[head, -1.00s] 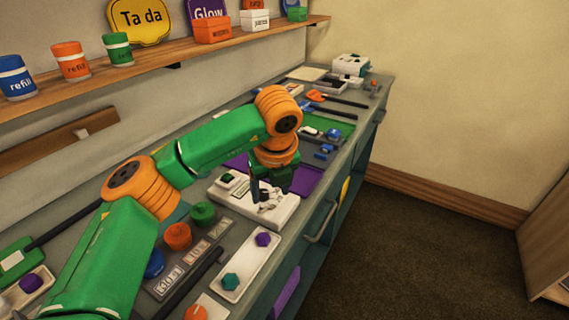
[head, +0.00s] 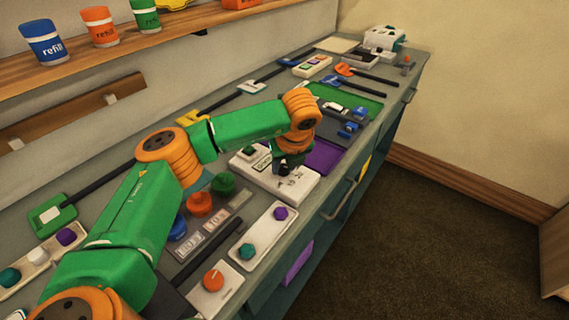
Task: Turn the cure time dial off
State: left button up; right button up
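A white box (head: 305,191) on the bench carries a green button (head: 249,151), a label and small printed dark marks. It may be the cure time unit, but its label is too small to read. My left gripper (head: 290,168) points down over the box's right half, close to its top. Its dark fingers hide what lies beneath them, so I cannot see a dial there or tell any contact. Whether the fingers are open or shut is unclear. Nearer, an orange dial (head: 213,279) sits on a separate white plate. My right gripper is out of view.
Blue, orange (head: 199,203) and green pots stand left of the box. A white tray (head: 264,233) holds a teal and a purple knob. A purple mat (head: 325,157) and a green tray (head: 350,101) lie beyond. A shelf (head: 70,73) with refill cups runs above.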

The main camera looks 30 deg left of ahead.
pick_arm(q)
grip_shut()
